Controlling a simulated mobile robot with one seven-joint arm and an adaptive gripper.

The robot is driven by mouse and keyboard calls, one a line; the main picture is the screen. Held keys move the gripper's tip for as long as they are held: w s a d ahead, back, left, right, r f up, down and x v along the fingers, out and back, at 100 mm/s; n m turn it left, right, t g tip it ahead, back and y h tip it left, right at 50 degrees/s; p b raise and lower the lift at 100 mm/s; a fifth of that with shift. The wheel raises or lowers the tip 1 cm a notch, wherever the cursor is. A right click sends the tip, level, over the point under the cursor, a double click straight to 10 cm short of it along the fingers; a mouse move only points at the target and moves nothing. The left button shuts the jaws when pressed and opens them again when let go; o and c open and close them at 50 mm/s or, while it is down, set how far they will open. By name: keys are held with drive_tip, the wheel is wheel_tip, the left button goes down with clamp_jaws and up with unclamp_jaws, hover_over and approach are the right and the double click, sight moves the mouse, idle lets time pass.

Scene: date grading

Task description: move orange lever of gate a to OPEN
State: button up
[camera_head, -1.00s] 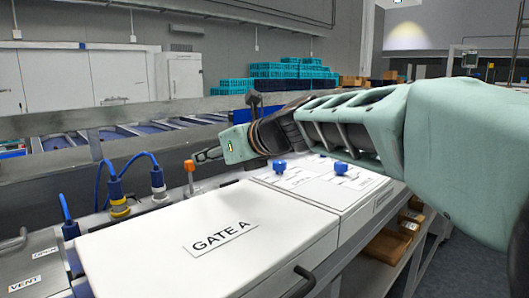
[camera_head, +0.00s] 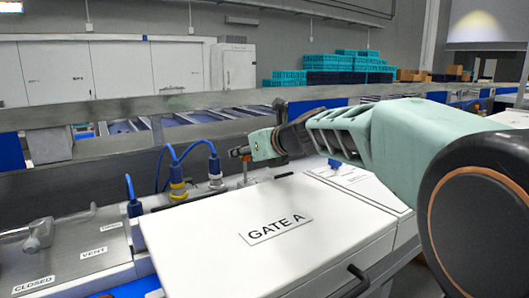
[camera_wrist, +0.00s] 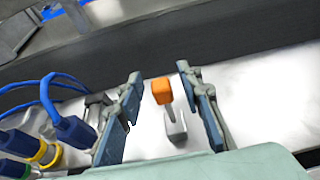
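The orange lever (camera_wrist: 162,91) shows in the wrist view as an orange knob on a grey stem. It stands between the two fingers of my gripper (camera_wrist: 160,73), which is open, with a gap on each side of the knob. In the head view my gripper (camera_head: 240,152) is at the lever, behind the white gate A box (camera_head: 200,225), and hides the orange knob. Only a pale upright piece below the gripper shows there. The gate A label (camera_head: 275,229) is on the box lid. I see no OPEN mark for this lever.
Blue cable connectors with a yellow ring (camera_head: 177,185) stand close left of the lever; they also show in the wrist view (camera_wrist: 70,130). A metal vent panel (camera_head: 70,250) is at the left. A rail (camera_head: 120,140) runs behind. A white panel with a blue knob (camera_head: 334,164) is at the right.

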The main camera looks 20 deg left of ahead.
drive_tip(key=shift+c, duration=0.2)
clamp_jaws()
idle(0.3)
drive_tip(key=b, duration=0.3)
drive_tip(key=shift+s+d+f, duration=0.1)
drive_tip(key=shift+d+f, duration=0.1)
drive_tip(key=shift+f, duration=0.15)
drive_tip(key=b, duration=0.3)
drive_tip(key=shift+s+d+t+y, duration=0.15)
drive_tip(key=shift+d+t+y, duration=0.15)
drive_tip(key=shift+t, duration=0.1)
drive_tip(key=shift+s+r+b, duration=0.1)
drive_tip(key=shift+r+b, duration=0.1)
drive_tip(key=shift+b, duration=0.3)
drive_tip(key=shift+r, duration=0.1)
